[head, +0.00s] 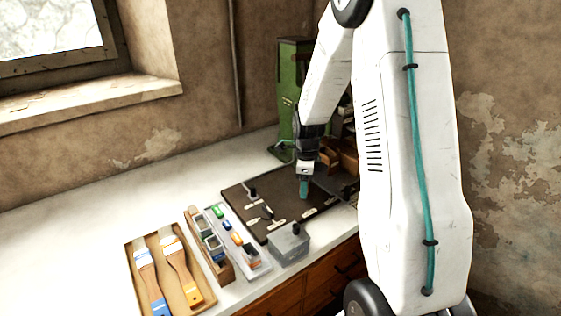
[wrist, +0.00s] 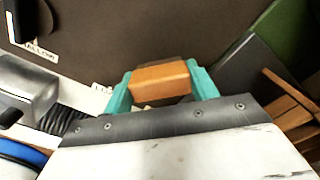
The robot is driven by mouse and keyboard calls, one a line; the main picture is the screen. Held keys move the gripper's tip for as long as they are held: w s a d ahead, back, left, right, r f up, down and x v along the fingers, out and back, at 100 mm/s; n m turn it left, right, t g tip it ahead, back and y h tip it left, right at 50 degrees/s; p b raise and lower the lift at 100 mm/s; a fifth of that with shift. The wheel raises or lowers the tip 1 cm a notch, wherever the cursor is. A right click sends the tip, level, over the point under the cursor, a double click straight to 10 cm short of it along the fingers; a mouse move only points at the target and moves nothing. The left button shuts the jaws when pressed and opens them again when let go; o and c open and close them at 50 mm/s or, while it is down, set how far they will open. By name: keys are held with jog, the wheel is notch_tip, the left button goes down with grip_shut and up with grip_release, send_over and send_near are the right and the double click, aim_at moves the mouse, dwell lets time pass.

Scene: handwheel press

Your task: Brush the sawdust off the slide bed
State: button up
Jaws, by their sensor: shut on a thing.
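My gripper (head: 304,188) hangs over the far right part of a dark board on the bench. In the wrist view its teal fingers (wrist: 161,88) are shut on an orange-brown wooden block (wrist: 161,79). A dark strip shows under the block; I cannot tell whether it is bristles. In the head view the block is not distinguishable. A green press (head: 293,90) stands at the back, partly behind my arm. A dark grey flat plate (wrist: 250,75) lies right of the board in the wrist view; I cannot tell whether it is the slide bed. I can make out no sawdust.
The dark board (head: 244,188) carries small black pegs and white labels. A wooden tray (head: 131,256) holds two paintbrushes at front left. A narrow tray (head: 264,270) with coloured pieces and a grey box (head: 290,245) stand near the front edge. The white bench (head: 90,210) is clear at left.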

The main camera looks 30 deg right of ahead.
jog(key=shift+s, duration=0.45)
jog(key=shift+s+r, duration=0.1)
jog(key=shift+r, duration=0.15)
jog(key=shift+w+r, duration=0.2)
jog(key=shift+r, duration=0.95)
jog(key=shift+s+r, duration=0.2)
jog(key=shift+r, duration=0.15)
jog(key=shift+w+r, duration=0.1)
jog(key=shift+r, duration=2.4)
